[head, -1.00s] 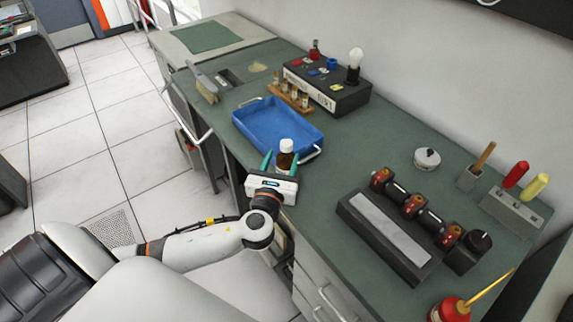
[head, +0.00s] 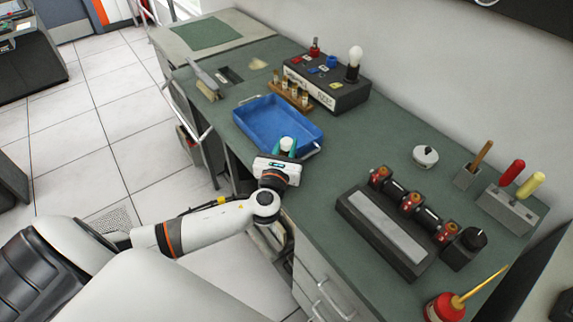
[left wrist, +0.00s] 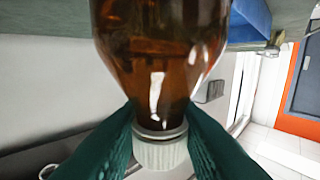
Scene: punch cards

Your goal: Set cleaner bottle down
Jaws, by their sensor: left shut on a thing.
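The cleaner bottle is brown with a white cap (head: 287,143). In the head view only the cap shows clearly, near the front corner of the blue tray; my gripper hides the body. In the left wrist view the brown glass body (left wrist: 160,45) fills the upper middle, its base out of frame. My left gripper (head: 286,150) is shut on the bottle, its green fingers on both sides of the neck just by the cap. I cannot tell whether the base touches the green bench (head: 335,160). My right gripper is not in view.
The blue tray (head: 268,133) lies just beyond the bottle. A rack of small vials (head: 290,95) and a black box (head: 330,88) stand behind. A black fixture (head: 385,235) is to the right. Bench surface between tray and fixture is clear.

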